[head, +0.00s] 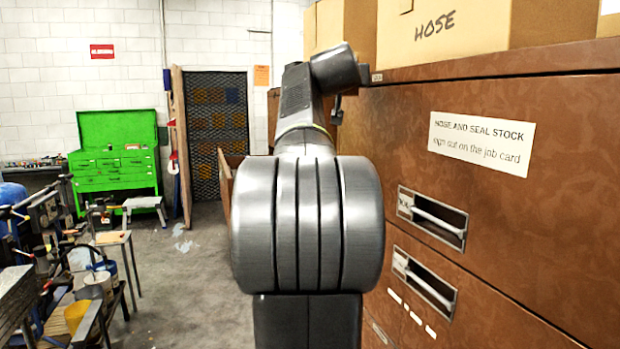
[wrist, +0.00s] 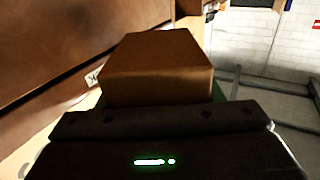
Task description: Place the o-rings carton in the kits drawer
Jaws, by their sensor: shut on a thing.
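A plain brown carton (wrist: 158,75) is in my gripper (wrist: 165,118) in the wrist view. The gripper is shut on it, and the carton stands out beyond the dark gripper body. No lettering on the carton can be read. In the head view my own arm hides the gripper and the carton. A brown cabinet (head: 480,165) with recessed drawer handles fills the right side. One upper drawer handle (head: 433,217) has a small label too blurred to read surely. A brown panel edge (head: 225,185) juts out beyond my arm; I cannot tell whether it is an open drawer.
Cardboard boxes, one marked HOSE (head: 440,35), stand on the cabinet top. A green tool chest (head: 115,150) is at the back left. A cluttered bench (head: 60,270) lines the left. The grey floor (head: 190,290) between is clear.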

